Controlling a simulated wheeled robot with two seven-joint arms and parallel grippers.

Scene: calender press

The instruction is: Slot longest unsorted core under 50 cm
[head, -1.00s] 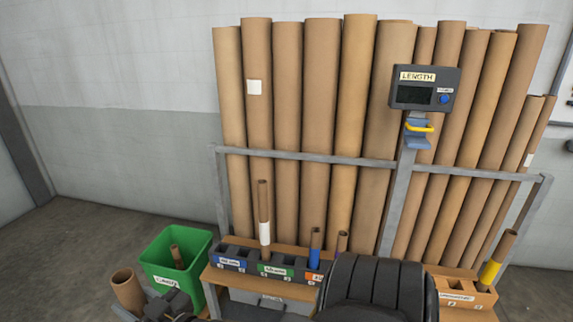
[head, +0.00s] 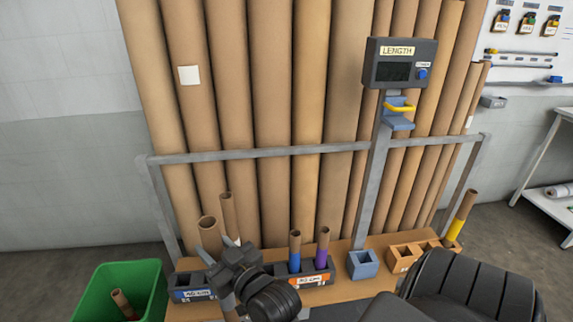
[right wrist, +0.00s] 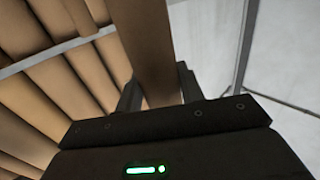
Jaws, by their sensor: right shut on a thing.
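My right gripper (head: 218,252) is shut on a plain brown cardboard core (head: 208,228), its open top tilted toward me. The core is above the left part of the sorting rack; its lower part is mostly hidden by my gripper. In the right wrist view the core (right wrist: 148,50) runs between the fingers. The rack has a blue-labelled block (head: 194,294) at left and an orange-labelled block (head: 310,281) at right; the green-labelled one is hidden. A core (head: 228,210) stands behind my gripper. Blue-banded (head: 295,246) and purple-banded (head: 322,245) cores stand at the orange-labelled end. My left gripper is out of view.
A length display (head: 411,62) hangs on a post above a blue block (head: 362,265). A wooden holder (head: 405,257) stands right of it, near a yellow-banded core (head: 461,217). A green bin (head: 120,280) with a short core is front left. Tall tubes stand behind a rail (head: 260,153).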

